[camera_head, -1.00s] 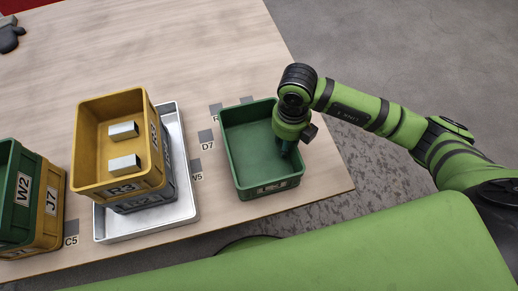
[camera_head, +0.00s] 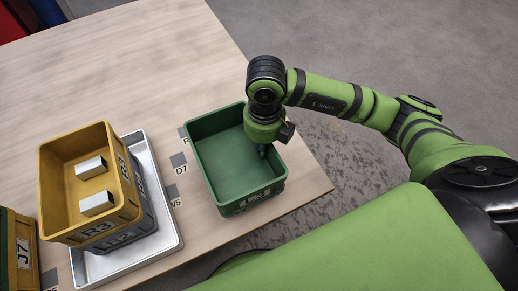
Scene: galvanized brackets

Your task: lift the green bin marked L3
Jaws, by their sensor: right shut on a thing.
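The green bin (camera_head: 231,162) is on the right part of the table, upright and empty inside as far as I see. Its front label is too small and steep to read surely. My right gripper (camera_head: 262,150) comes down at the bin's right wall and is shut on that wall; its fingertips are partly hidden. I cannot tell for sure whether the bin's base touches the table. My left gripper is not in view.
Left of it, a yellow bin (camera_head: 47,185) marked R3 with two metal blocks sits on a grey bin (camera_head: 150,216), in a silver tray (camera_head: 174,238). Another bin stack (camera_head: 22,252) marked J7 is at the left edge. The table (camera_head: 140,60) is clear behind.

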